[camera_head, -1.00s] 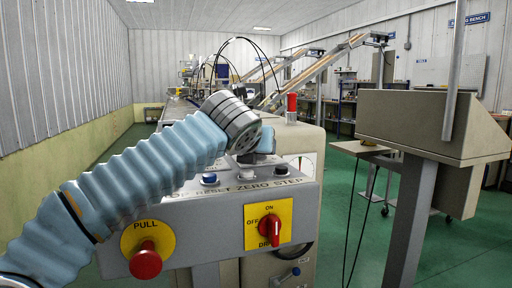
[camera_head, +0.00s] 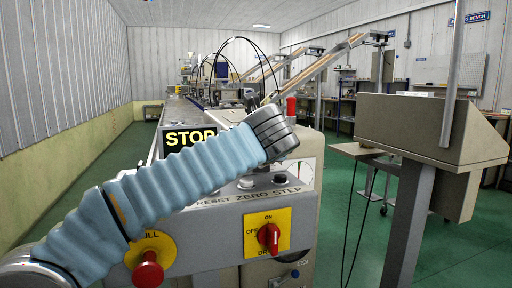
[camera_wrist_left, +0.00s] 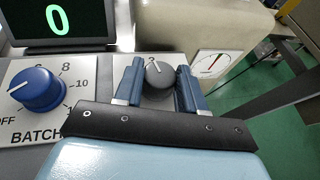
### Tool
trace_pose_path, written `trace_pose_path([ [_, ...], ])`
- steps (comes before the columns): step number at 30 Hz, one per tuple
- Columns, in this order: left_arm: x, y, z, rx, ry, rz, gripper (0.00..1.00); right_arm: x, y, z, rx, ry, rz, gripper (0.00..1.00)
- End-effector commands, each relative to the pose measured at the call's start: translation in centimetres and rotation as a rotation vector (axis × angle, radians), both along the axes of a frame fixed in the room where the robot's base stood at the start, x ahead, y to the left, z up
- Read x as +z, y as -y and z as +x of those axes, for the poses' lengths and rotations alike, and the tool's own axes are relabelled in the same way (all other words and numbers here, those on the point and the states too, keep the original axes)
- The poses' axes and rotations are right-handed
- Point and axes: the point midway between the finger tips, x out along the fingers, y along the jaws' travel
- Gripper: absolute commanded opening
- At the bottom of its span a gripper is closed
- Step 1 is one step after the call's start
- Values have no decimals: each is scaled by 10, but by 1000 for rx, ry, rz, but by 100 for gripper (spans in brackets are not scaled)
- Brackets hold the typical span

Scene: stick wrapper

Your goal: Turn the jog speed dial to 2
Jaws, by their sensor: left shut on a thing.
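The dark grey dial (camera_wrist_left: 158,76) sits on the panel between the two blue fingers of my left gripper (camera_wrist_left: 158,90) in the left wrist view. The gripper is shut on it. A white pointer line on the dial runs toward its upper edge, just below a partly visible numeral that I cannot read for certain. The rest of the dial's scale is hidden by the fingers and the dark bar. In the head view my left wrist and sleeve cover the dial. My right gripper is in neither view.
A blue BATCH dial (camera_wrist_left: 38,90) is left of the grey one, below a display reading 0 (camera_wrist_left: 57,20). A gauge (camera_wrist_left: 213,64) is to the right. On the front are a red pull knob (camera_head: 148,272), a red rotary switch (camera_head: 269,236) and buttons. A STOP display (camera_head: 188,139) stands behind my arm.

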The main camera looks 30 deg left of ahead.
Motion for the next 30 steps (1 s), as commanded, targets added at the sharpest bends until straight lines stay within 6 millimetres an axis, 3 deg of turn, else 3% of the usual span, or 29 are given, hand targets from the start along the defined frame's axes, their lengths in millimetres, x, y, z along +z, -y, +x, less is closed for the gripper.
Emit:
trace_pose_path([
  [3,4,3,3,106,-6,3,9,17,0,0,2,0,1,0],
  [8,2,5,4,259,-4,2,9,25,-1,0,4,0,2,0],
  [21,0,7,9,615,-1,1,9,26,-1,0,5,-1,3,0],
  [30,0,7,10,739,0,-1,9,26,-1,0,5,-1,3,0],
])
